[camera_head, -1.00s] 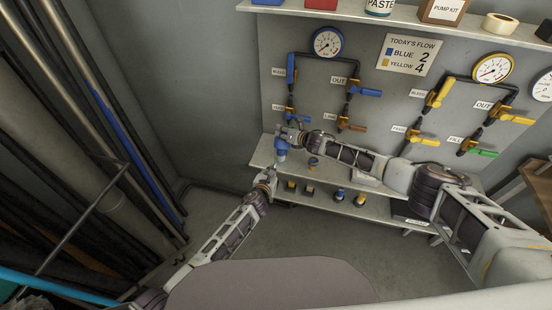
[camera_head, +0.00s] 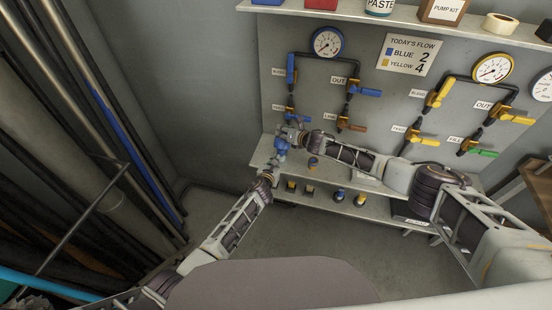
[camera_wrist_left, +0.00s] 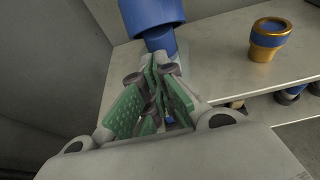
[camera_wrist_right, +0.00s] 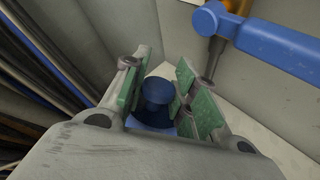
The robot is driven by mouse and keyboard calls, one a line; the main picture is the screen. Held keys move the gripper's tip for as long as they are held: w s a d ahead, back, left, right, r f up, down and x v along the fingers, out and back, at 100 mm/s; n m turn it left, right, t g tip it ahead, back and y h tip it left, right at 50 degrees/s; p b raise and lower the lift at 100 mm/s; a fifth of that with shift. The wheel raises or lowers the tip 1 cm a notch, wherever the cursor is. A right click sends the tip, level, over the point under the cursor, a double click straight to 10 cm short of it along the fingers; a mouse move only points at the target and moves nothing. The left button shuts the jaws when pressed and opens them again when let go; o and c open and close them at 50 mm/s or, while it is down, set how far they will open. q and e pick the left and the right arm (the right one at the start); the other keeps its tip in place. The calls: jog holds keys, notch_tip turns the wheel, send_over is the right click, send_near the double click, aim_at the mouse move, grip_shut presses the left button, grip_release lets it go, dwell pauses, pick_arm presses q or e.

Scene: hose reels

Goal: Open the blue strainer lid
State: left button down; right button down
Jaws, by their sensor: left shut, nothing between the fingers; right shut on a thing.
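A blue valve handle (camera_wrist_right: 265,40) is close to my right gripper. A brass and blue fitting (camera_wrist_left: 269,38) stands on the shelf (camera_wrist_left: 225,70) to the right of my left gripper. Several fittings stand on the lower shelf. Open floor lies left of the shelves.

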aim_at(279, 151)
pick_arm(q)
jog(key=shift+w+d+r, duration=0.15)
jog(key=shift+w+r, duration=0.3)
jog(key=shift+r, duration=0.3)
pick_arm(e)
jog(key=shift+d, duration=0.15)
pick_arm(q)
jog(key=shift+w+d+r, duration=0.1)
jog(key=shift+w+r, duration=0.25)
jog(key=shift+r, duration=0.25)
jog(key=shift+d, duration=0.1)
pick_arm(e)
jog(key=c, duration=1.1)
grip_release()
jog(key=shift+c, duration=0.2)
jog(key=shift+s, duration=0.1)
jog(key=shift+s, duration=0.1)
jog(key=v, duration=1.1)
jog(key=shift+s+d+r, duration=0.2)
